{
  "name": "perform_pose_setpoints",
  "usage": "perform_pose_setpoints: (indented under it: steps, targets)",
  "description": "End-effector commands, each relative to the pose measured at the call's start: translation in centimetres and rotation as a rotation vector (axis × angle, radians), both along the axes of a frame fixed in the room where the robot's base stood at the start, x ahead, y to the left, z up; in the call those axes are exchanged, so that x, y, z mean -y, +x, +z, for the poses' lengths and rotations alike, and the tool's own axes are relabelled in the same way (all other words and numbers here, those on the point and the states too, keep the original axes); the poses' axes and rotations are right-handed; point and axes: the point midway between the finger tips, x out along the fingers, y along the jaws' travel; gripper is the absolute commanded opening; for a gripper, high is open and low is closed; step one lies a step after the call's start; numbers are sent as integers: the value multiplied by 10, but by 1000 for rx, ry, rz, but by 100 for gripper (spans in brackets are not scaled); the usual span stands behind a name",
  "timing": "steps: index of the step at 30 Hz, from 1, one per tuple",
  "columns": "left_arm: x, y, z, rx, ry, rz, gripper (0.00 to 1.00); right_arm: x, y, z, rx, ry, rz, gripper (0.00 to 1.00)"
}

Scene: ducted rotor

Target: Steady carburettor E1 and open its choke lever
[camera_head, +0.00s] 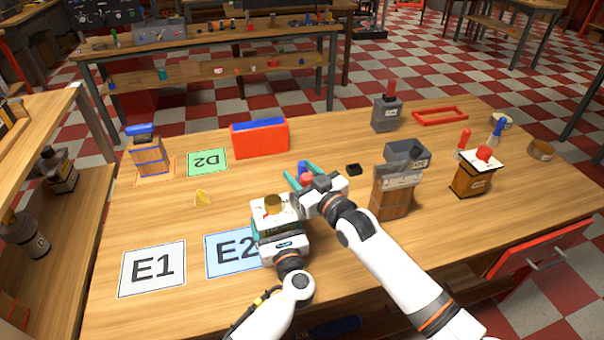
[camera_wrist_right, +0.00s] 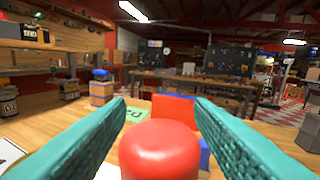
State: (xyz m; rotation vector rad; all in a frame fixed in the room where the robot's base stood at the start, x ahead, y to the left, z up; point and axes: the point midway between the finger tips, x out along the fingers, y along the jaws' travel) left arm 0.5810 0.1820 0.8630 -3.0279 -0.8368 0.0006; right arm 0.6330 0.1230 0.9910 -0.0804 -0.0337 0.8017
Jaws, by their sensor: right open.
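My right gripper (camera_head: 306,178) is open, its teal fingers spread above the table's middle. In the right wrist view, a rounded red knob (camera_wrist_right: 160,150) stands between and in front of the open fingers, with a gap on each side. My left gripper (camera_head: 280,235) is at a white-topped unit with a brass-coloured cap (camera_head: 273,204), just left of the right gripper. Its fingers are mostly hidden, so its grip cannot be told. No E1 marking is readable on this unit. The E1 card (camera_head: 152,268) lies bare at the front left.
The E2 card (camera_head: 228,252) is partly covered by my left gripper. A red bin (camera_head: 260,138) and green D2 card (camera_head: 207,162) are behind. A small black block (camera_head: 354,169) lies between.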

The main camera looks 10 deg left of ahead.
Motion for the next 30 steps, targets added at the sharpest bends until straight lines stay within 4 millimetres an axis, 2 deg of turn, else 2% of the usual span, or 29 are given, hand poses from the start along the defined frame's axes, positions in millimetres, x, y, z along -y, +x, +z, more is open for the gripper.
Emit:
perform_pose_setpoints:
  steps: [4,5,13,23,30]
  targets:
    - [0,0,0,-1,1,1,55,0,0,0,0,0,0,48]
    - [0,0,0,-1,1,1,55,0,0,0,0,0,0,45]
    - [0,0,0,-1,1,1,55,0,0,0,-1,1,0,1]
    - [-1,0,0,-1,1,1,55,1,0,0,-10,17,0,0]
    - [-1,0,0,0,0,1,55,7,4,0,-65,108,0,0]
